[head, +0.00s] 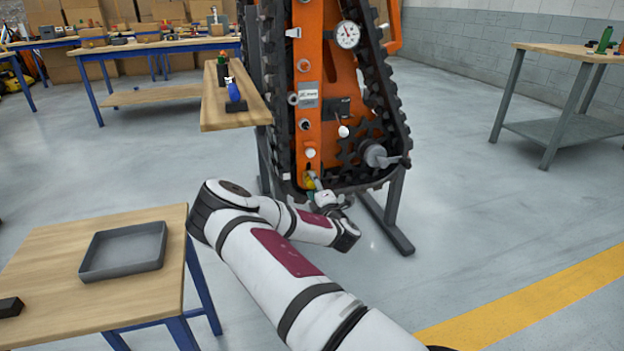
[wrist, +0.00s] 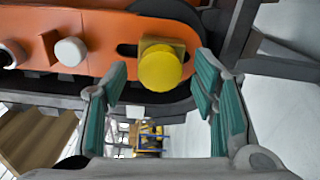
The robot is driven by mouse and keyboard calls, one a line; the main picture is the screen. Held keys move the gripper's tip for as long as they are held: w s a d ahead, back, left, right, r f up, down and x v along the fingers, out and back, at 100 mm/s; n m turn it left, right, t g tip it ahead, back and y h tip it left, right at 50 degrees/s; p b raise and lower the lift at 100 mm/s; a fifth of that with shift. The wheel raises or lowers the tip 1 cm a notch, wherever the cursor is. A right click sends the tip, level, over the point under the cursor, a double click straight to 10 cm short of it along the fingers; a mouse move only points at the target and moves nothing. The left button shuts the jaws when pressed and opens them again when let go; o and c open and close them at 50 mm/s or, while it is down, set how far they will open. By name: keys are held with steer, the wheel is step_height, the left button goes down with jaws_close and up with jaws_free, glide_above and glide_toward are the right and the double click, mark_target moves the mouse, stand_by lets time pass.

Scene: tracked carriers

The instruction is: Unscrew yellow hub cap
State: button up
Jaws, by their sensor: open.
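The yellow hub cap (wrist: 160,70) is a round yellow disc on a yellow block on the orange carrier side, in front of a dark slot. It shows small in the head view (head: 309,182), partly covered by my gripper. My gripper (wrist: 160,85) is open, its two green-padded fingers on either side of the cap in the wrist view. Nothing is held. I cannot tell whether the fingers touch the cap; gaps show on both sides of it. The orange tracked carrier (head: 313,90) stands upright with black tracks.
A white knob (wrist: 69,52) sits left of the cap. A grey tray (head: 125,271) lies on the near left table (head: 50,275). A small wooden shelf (head: 225,119) with a blue-handled tool (head: 233,92) stands left of the carrier. Open floor lies to the right.

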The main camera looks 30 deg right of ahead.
steer(key=m+p, duration=0.1)
steer(key=m, duration=0.9)
steer(key=m+b, duration=0.2)
steer(key=m, duration=0.7)
steer(key=shift+b, duration=0.35)
